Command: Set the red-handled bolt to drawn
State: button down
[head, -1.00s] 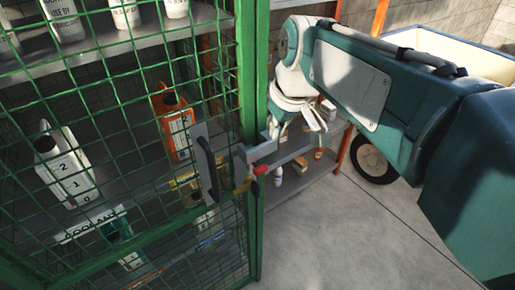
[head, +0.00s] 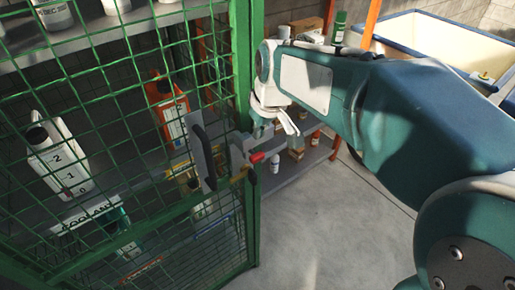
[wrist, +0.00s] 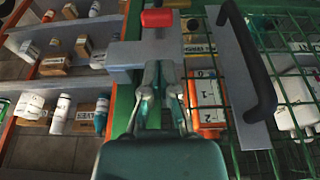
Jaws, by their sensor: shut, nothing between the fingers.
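The bolt's red handle (head: 257,157) sits on a grey metal bracket (head: 238,148) at the edge of the green mesh cage door, beside a black pull handle (head: 202,155). In the wrist view the red handle (wrist: 157,18) is at the top centre, above the grey bracket (wrist: 130,54). My gripper (wrist: 161,72) is shut and empty, its fingertips close below the bracket; whether they touch it I cannot tell. In the head view my gripper (head: 264,134) is just behind the bracket, partly hidden by it. How far the bolt is drawn is unclear.
Behind the mesh stand a white container (head: 57,160) and an orange container (head: 168,110) on shelves. An open shelf with boxes and bottles (head: 300,140) is beyond the door post. A cream tub (head: 440,45) stands at back right. The floor (head: 340,220) is clear.

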aim_at(258, 157)
jog(key=x, duration=0.5)
jog(key=shift+s+d+f, duration=0.2)
jog(key=shift+s+f, duration=0.05)
jog(key=shift+f, duration=0.6)
notch_tip(258, 157, down, 4)
jog(key=shift+r, duration=0.2)
jog(key=shift+s+f, duration=0.1)
jog(key=shift+r, duration=0.45)
jog(key=v, duration=1.3)
jog(key=shift+w+a+r, duration=0.25)
jog(key=shift+w, duration=0.15)
